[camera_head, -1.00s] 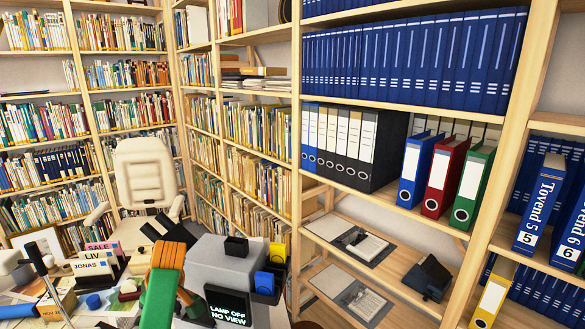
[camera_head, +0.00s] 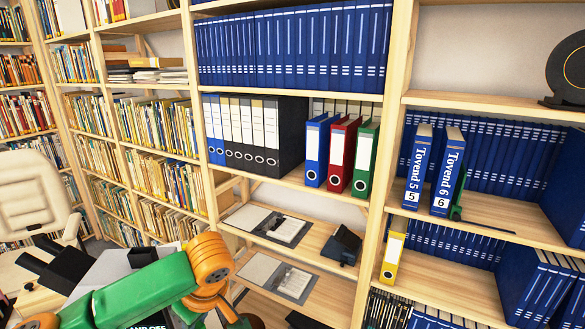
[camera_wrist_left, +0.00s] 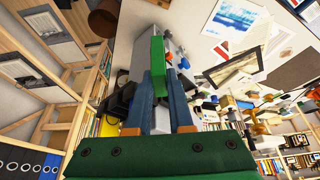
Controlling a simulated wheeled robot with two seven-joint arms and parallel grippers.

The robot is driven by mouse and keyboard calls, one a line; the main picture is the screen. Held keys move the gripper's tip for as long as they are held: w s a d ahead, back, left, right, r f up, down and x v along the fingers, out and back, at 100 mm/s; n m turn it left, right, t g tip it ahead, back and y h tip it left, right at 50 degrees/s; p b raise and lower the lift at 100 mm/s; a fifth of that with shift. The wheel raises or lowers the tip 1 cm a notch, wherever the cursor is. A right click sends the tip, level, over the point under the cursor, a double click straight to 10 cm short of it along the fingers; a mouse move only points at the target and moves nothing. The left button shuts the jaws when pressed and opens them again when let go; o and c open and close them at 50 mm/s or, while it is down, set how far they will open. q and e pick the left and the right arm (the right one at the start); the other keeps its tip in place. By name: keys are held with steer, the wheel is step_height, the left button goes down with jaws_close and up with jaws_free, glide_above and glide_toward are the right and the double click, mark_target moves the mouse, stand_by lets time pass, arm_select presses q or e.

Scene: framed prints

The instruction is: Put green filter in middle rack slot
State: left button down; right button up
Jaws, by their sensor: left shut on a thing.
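My left gripper (camera_wrist_left: 159,76) shows in the left wrist view with its two blue-grey fingers closed on a green filter (camera_wrist_left: 158,80), a flat green piece. The filter stands out beyond the fingertips, over or in front of a grey box (camera_wrist_left: 174,45). In the head view my green and orange left arm crosses the lower left, and its gripper is out of sight. The grey box (camera_head: 103,268) shows partly behind the arm. I cannot make out the rack slots; the arm hides that area. My right gripper is in neither view.
A black eyepiece-like part (camera_head: 62,264) sticks out left of the grey box, near a cream chair (camera_head: 28,190). Shelves with blue, red and green binders (camera_head: 367,158) stand behind and to the right. A lower shelf (camera_head: 312,236) holds papers and a dark object.

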arm_select(q)
steer(key=s+d+r+m+t+h, duration=0.1)
steer(key=s+d+r+m+h, duration=0.15)
steer(key=r+m, duration=0.3)
steer(key=s+d+r+m+t+h, duration=0.1)
steer(key=s+d+r+m, duration=0.15)
steer(key=r+m, duration=0.35)
steer(key=s+a+f+b, duration=0.2)
steer(key=s+f+b, duration=0.1)
steer(key=f+b, duration=0.3)
steer(key=shift+s+f+m, duration=0.2)
steer(key=shift+f+m, duration=0.15)
steer(key=shift+f, duration=0.1)
